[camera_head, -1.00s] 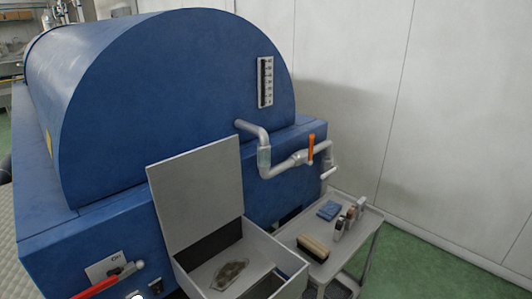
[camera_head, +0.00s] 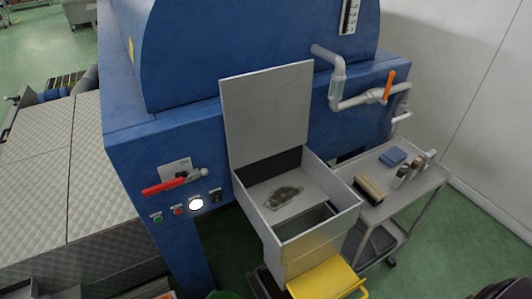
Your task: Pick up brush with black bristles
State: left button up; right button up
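A block-shaped brush (camera_head: 370,188) lies on the top shelf of the grey cart (camera_head: 424,190), near its left end. It shows a pale tan part and a dark part; I cannot clearly make out its bristles at this size. A folded blue cloth (camera_head: 392,156) lies behind it, and small upright bottles or tins (camera_head: 408,172) stand to its right.
The open metal box (camera_head: 312,229) with a raised lid (camera_head: 268,115) juts from the blue machine (camera_head: 150,120), left of the cart. A yellow object (camera_head: 327,279) stands below it. Pipes with an orange-handled valve (camera_head: 389,84) are above the cart.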

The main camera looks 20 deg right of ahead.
aim_at(369, 190)
jog(key=z, duration=0.95)
